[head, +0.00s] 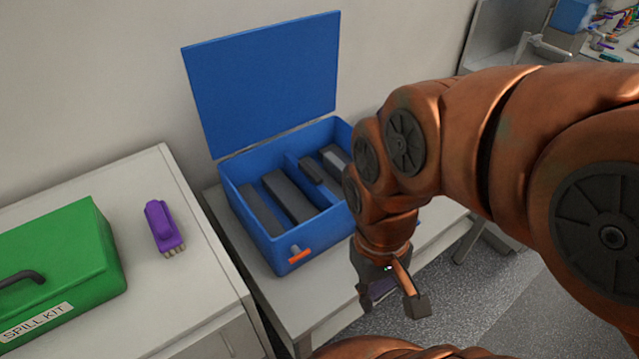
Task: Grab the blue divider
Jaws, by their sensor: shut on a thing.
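An open blue box (301,248) stands on a light table, its lid raised at the back. A blue divider (314,190) shows as a thin upright wall inside, between dark blocks. My gripper (392,292) is in front of the box's right side, outside it and apart from that wall. It is shut on a small dark purplish piece (381,287), mostly hidden by the fingers. I cannot tell what this piece is. My arm hides the box's right end.
Several dark blocks (287,195) lie in the box, and an orange latch (299,255) is on its front. A green spill kit (62,258) and a purple brush (163,228) are on the left cabinet (160,300). Grey floor (480,290) is clear at the right.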

